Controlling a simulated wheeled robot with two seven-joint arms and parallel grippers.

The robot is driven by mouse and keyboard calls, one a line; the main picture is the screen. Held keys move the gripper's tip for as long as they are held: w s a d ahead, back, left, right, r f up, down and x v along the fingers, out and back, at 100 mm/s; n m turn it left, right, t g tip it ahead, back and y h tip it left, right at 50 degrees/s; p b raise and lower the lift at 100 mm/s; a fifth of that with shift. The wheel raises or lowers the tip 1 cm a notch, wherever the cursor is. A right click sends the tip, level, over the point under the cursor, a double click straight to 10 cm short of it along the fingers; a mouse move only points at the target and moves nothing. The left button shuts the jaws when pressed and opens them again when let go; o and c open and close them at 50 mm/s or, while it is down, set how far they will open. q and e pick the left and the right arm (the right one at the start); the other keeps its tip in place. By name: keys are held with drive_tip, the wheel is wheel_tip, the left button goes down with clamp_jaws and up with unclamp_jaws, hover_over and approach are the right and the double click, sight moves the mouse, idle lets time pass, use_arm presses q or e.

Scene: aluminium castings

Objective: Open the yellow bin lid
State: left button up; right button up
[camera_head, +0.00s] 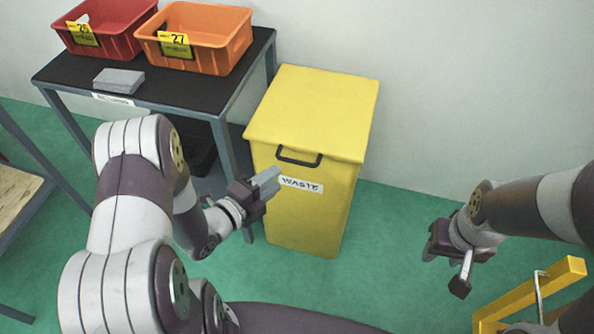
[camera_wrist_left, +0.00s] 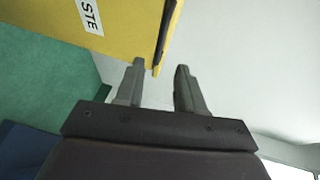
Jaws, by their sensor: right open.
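The yellow bin (camera_head: 305,215) stands against the wall with a "WASTE" label (camera_head: 301,185) on its front. Its yellow lid (camera_head: 315,110) lies flat and closed on top, with a dark handle (camera_head: 299,158) at the front edge. My left gripper (camera_head: 268,182) is in front of the bin, below and left of the handle. In the left wrist view its fingers (camera_wrist_left: 160,67) are apart with nothing between them, and the bin's yellow front (camera_wrist_left: 125,22) and dark handle (camera_wrist_left: 167,30) show beyond the tips. My right gripper (camera_head: 444,272) is open and empty, to the right of the bin.
A dark-topped table (camera_head: 175,90) left of the bin holds a red crate (camera_head: 105,30), an orange crate (camera_head: 205,55) and a grey block (camera_head: 119,80). A yellow frame (camera_head: 530,295) stands at lower right.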

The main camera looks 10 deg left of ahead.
sight(296, 163)
use_arm(q)
drive_tip(key=b+x, duration=0.2)
drive_tip(key=x, duration=0.7)
drive_tip(key=shift+w+d+f, duration=0.1)
drive_tip(key=shift+w+d, duration=0.05)
drive_tip(key=shift+w, duration=0.2)
drive_tip(key=shift+c, duration=0.3)
clamp_jaws()
